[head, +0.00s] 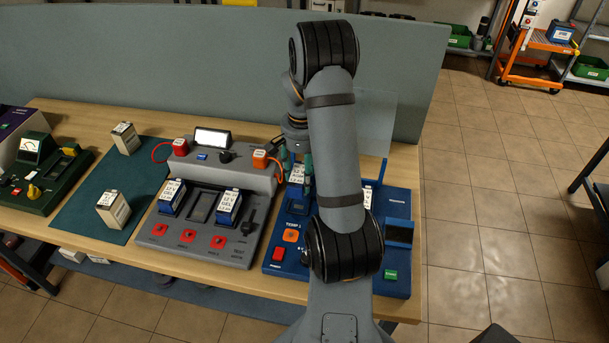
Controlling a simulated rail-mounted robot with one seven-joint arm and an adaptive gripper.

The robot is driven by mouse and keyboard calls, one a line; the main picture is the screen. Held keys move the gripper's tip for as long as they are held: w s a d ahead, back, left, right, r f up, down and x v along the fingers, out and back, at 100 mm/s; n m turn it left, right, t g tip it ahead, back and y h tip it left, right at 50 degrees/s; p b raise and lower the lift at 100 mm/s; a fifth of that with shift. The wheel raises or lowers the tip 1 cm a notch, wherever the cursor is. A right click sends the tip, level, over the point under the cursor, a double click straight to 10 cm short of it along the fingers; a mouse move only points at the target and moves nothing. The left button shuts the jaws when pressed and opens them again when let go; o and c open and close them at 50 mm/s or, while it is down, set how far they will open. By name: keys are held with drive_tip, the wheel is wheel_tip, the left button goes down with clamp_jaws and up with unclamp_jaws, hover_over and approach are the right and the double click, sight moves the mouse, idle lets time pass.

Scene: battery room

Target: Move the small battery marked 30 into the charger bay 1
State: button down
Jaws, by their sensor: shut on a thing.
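My gripper (297,168) points down over the left rear of the blue charger unit (272,232), partly hidden by my arm. Its fingers are shut on a small battery (297,173) with a white label. I cannot read its number or tell whether it rests in a bay. Another battery (368,196) shows in the blue unit, right of my arm. The grey unit (160,235) holds one blue-and-white battery (172,198) at left and one (229,208) at right, with an empty bay (201,207) between them. Bay numbers are not legible.
Two cream batteries (125,138) (113,208) stand on the dark green mat (75,205) at left. A green meter unit (45,170) stands at the far left. Red and orange cable plugs (261,159) sit on the grey unit's rear. A grey partition (150,60) stands behind the table.

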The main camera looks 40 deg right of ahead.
drive_tip(key=shift+s+d+f+b, duration=0.1)
drive_tip(key=shift+f+b, duration=0.2)
drive_tip(key=shift+f, duration=0.15)
drive_tip(key=shift+s+d+f+b, duration=0.1)
drive_tip(key=shift+f+b, duration=0.15)
drive_tip(key=shift+f, duration=0.15)
drive_tip(key=shift+f+b, duration=1.15)
drive_tip(key=shift+f, duration=0.45)
drive_tip(key=shift+f+b, duration=0.55)
drive_tip(key=shift+b, duration=0.25)
drive_tip(key=c, duration=1.1)
unclamp_jaws()
wheel_tip(320, 180, up, 11)
drive_tip(key=p, duration=0.8)
drive_tip(key=shift+p, duration=0.3)
